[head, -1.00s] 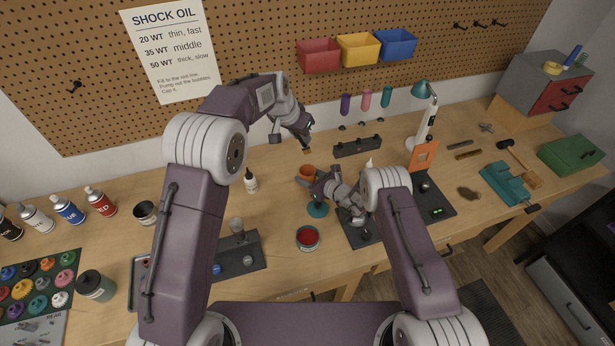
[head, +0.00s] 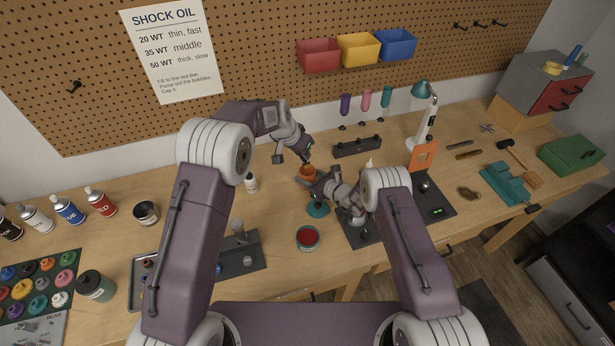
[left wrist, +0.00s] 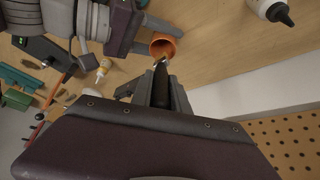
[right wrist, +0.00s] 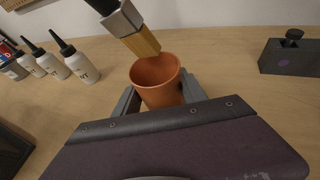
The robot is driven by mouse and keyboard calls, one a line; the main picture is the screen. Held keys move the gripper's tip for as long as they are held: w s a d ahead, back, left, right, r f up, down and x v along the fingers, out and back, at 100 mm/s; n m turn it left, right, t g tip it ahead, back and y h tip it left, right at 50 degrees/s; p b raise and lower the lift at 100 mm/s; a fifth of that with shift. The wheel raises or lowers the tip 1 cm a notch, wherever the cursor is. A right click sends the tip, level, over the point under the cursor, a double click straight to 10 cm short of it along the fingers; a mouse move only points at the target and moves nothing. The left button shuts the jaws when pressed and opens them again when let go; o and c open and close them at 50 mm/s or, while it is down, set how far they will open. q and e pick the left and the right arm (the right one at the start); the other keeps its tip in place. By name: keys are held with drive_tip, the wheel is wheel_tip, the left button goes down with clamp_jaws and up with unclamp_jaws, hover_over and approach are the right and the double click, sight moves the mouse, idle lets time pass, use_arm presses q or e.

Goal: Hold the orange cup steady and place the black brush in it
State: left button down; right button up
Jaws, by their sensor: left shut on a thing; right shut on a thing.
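The orange cup (head: 306,171) stands upright on the workbench, and its open mouth shows in the right wrist view (right wrist: 160,92). My right gripper (head: 317,183) is shut on the cup, with a finger on each side of it. My left gripper (head: 304,156) is shut on the black brush (left wrist: 160,84). The brush points down and tilted, and its silver ferrule and tan bristles (right wrist: 143,43) show in the right wrist view. The bristle tip overlaps the cup's far rim and mouth there. I cannot tell whether it touches the rim.
A white dropper bottle (head: 251,183) stands left of the cup. A tin of red paint (head: 307,238) is in front. A dark rack (head: 357,147) stands behind, right of the cup. The bench between the bottle and the tin is fairly clear.

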sight(303, 163)
use_arm(q)
drive_tip(key=shift+f, duration=2.15)
drive_tip(key=c, duration=1.2)
unclamp_jaws()
drive_tip(key=v, duration=1.2)
use_arm(e)
drive_tip(key=o, duration=1.4)
